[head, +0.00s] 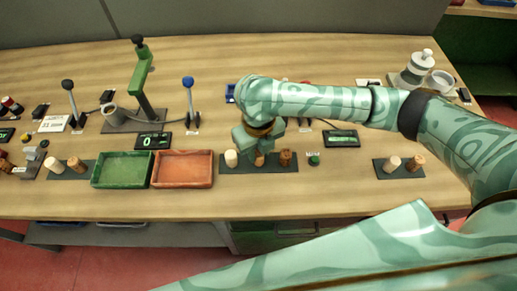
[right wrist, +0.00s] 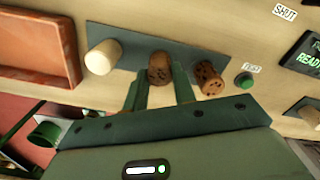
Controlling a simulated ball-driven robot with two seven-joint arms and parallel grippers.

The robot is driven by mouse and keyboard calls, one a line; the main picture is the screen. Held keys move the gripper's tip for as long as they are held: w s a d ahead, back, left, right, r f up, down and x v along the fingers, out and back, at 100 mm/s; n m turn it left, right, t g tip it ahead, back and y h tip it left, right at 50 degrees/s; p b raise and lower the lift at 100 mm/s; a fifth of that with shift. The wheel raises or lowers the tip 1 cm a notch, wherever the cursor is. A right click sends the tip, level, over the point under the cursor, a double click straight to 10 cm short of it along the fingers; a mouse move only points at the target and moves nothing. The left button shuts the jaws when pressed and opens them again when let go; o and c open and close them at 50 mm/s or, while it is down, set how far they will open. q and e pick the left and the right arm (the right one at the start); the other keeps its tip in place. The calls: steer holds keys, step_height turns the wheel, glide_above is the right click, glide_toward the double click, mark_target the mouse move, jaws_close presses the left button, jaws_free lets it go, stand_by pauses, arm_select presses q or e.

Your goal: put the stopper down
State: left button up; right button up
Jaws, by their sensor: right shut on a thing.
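My right gripper (head: 259,153) reaches down over the middle dark mat (head: 232,168) and is shut on a dark brown cork stopper (right wrist: 160,68). In the right wrist view the fingers (right wrist: 160,92) stand on either side of it. The held stopper is partly hidden by the gripper in the head view (head: 259,160). I cannot tell whether it touches the mat. A pale stopper (head: 231,158) stands on the mat to its left, and a speckled brown stopper (head: 285,158) stands to its right. My left gripper is not in view.
A green tray (head: 122,155) and an orange tray (head: 183,153) lie left of the mat. A green button (head: 314,160) is just right of it. Other mats with stoppers are at left (head: 79,174) and right (head: 405,172). Levers stand behind the trays.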

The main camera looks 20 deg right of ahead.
mark_target(258, 153)
steer(key=shift+f, duration=0.1)
steer(key=o, duration=0.9)
steer(key=shift+f, duration=0.1)
step_height(258, 153, up, 12)
steer(key=p, duration=0.4)
steer(key=shift+r+p, duration=0.2)
steer(key=shift+p, duration=0.2)
